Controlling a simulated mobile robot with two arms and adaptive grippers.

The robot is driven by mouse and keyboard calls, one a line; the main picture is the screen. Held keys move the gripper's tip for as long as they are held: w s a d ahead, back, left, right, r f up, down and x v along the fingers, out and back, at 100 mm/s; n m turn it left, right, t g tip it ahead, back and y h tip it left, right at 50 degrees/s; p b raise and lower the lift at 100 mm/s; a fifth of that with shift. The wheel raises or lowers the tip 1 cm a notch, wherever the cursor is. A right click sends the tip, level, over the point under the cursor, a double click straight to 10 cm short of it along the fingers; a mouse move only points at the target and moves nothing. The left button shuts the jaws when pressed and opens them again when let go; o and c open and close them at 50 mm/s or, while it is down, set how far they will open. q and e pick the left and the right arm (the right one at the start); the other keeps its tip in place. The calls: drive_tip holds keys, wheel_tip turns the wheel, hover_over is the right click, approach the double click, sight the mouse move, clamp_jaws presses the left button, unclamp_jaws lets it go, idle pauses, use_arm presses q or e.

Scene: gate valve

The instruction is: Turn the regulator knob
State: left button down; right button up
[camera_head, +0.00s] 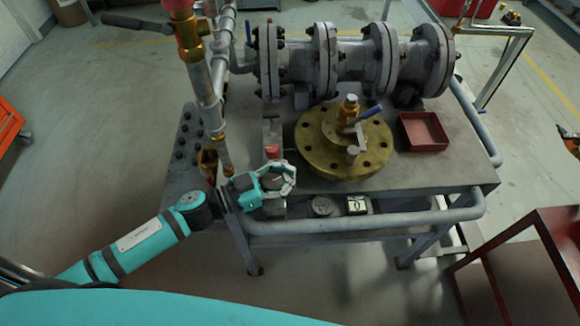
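A small red knob (272,150) stands upright on a grey fitting at the front of the metal table, just left of the round brass flange (318,158). I take it for the regulator knob, though its details are too small to make out. My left gripper (290,178), teal with pale grey fingers, is over the table's front edge, just in front of and slightly right of the red knob. Its fingers are spread in a wide loop with nothing visible between them. The gripper partly hides the fitting below the knob. My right gripper is not in view.
A vertical pipe (208,95) rises close left of the gripper. A large flanged pipe (345,62) lies behind. A gauge (322,206) and small display (356,205) sit in front. A red tray (424,147) is right.

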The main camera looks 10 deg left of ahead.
use_arm(q)
drive_tip(key=shift+s+d+f+m+g+h, duration=0.1)
drive_tip(key=shift+s+f+m+g+h, duration=0.15)
drive_tip(key=shift+m+g+h, duration=0.35)
drive_tip(key=shift+s+d+f+m+g+h, duration=0.15)
drive_tip(key=shift+s+m+g+h, duration=0.2)
drive_tip(key=shift+g, duration=0.55)
drive_tip(key=shift+a+m+p, duration=0.1)
drive_tip(key=shift+m+p, duration=0.15)
drive_tip(key=shift+p, duration=0.05)
drive_tip(key=c, duration=1.5)
unclamp_jaws()
drive_tip(key=shift+s+a+r, duration=0.1)
drive_tip(key=shift+s+a, duration=0.05)
drive_tip(key=shift+a, duration=0.2)
drive_tip(key=shift+o, duration=1.4)
drive_tip(key=shift+r, duration=0.1)
drive_tip(key=shift+o, duration=1.3)
drive_tip(key=shift+d+r, duration=0.1)
drive_tip(key=shift+d, duration=0.1)
wheel_tip(320, 180, up, 10)
